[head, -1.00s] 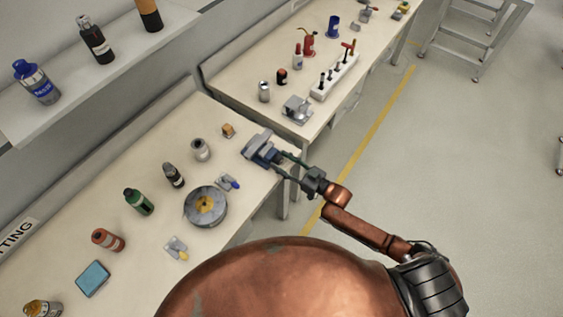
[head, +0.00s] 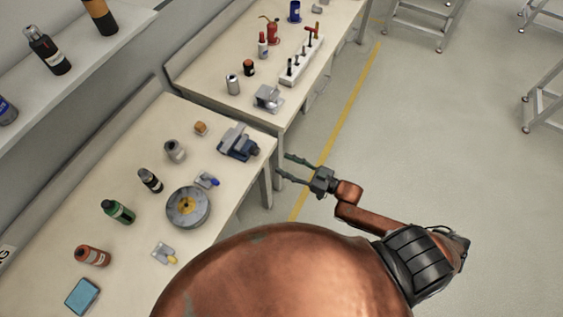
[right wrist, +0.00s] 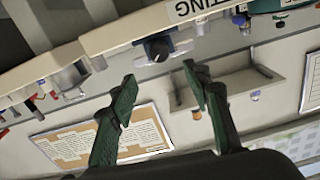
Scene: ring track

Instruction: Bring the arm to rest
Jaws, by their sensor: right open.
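My right gripper (head: 288,167) is open and empty, with its two dark green fingers spread apart. It hangs beyond the near table's right edge, over the floor. A grey-blue vise (head: 238,143) sits on that table's corner, just left of the fingertips and apart from them. In the right wrist view both fingers of the gripper (right wrist: 160,85) show with nothing between them. My left gripper is not in the head view.
The near table (head: 125,265) holds a round grey disc (head: 187,207), several bottles and a blue box (head: 82,297). A second table (head: 215,105) carries a white tool rack (head: 302,62). The floor (head: 430,150) to the right is open. A metal stand (head: 543,110) is at far right.

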